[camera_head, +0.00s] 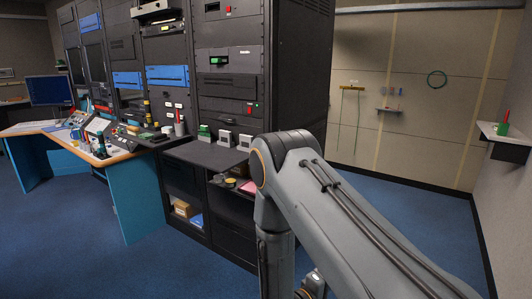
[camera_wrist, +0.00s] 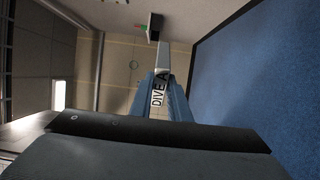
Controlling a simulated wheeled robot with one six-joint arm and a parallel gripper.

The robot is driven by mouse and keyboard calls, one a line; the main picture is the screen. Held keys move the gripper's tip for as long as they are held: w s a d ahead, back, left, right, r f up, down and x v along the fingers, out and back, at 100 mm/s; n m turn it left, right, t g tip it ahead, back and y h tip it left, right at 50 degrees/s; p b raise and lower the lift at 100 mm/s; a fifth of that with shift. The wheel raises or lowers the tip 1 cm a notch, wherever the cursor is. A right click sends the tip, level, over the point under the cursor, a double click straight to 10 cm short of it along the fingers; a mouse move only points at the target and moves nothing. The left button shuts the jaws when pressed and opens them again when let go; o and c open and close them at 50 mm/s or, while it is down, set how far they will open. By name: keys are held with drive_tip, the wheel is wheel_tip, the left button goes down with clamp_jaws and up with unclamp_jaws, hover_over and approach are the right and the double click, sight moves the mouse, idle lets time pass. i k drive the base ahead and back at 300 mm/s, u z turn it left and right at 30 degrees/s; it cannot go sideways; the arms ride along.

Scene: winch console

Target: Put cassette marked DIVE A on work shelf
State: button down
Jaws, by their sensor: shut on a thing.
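In the wrist view, a cassette with a pale label reading DIVE A (camera_wrist: 158,97) sits between the blue-grey fingers of my gripper (camera_wrist: 165,88). My gripper is shut on it, and the label faces the camera. Much of the cassette is hidden by the fingers. In the head view my arm hides the gripper and the cassette. A dark shelf (camera_head: 210,154) juts from the rack with a green-topped block (camera_head: 204,133) and two white-fronted blocks on it. A small pale shelf (camera_head: 508,134) is on the right wall. No sign shows which is the work shelf.
A green and red item (camera_head: 502,126) stands on the right wall shelf; a similar item (camera_wrist: 141,28) shows in the wrist view. The desk (camera_head: 60,128) is at left. Blue floor lies open at right.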

sight(218, 160)
drive_tip(key=z, duration=0.2)
drive_tip(key=i, duration=1.5)
drive_tip(key=u, duration=0.95)
